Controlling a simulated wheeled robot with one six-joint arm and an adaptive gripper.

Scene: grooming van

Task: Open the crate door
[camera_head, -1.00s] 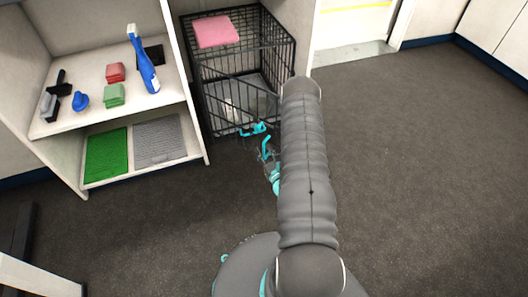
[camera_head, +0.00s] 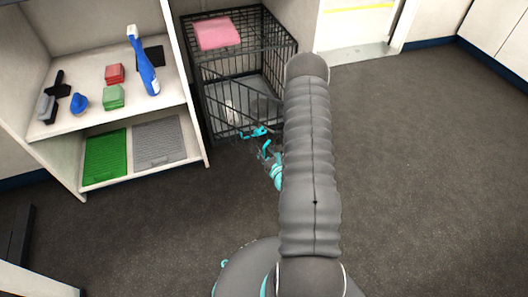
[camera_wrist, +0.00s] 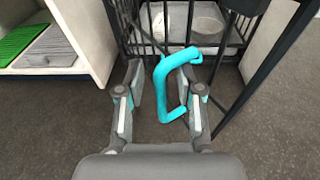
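The black wire crate (camera_head: 240,75) stands beside the shelf unit. Its door (camera_wrist: 265,70) appears as a slanted dark frame on the right in the wrist view and seems to stand ajar, angled out from the crate front. A bent teal handle (camera_wrist: 161,75) lies between the fingers of my gripper (camera_wrist: 162,90). The fingers are apart, with gaps beside the handle, so I see no firm grip. In the head view the handle (camera_head: 254,132) shows at the low crate front, and my arm hides part of the gripper and the crate's right side.
A pink folded cloth (camera_head: 218,33) lies on the crate. A pale bowl (camera_wrist: 195,22) is inside it. The white shelf unit (camera_head: 190,120) on the left holds brushes, sponges and mats. Open dark floor (camera_head: 430,150) lies to the right.

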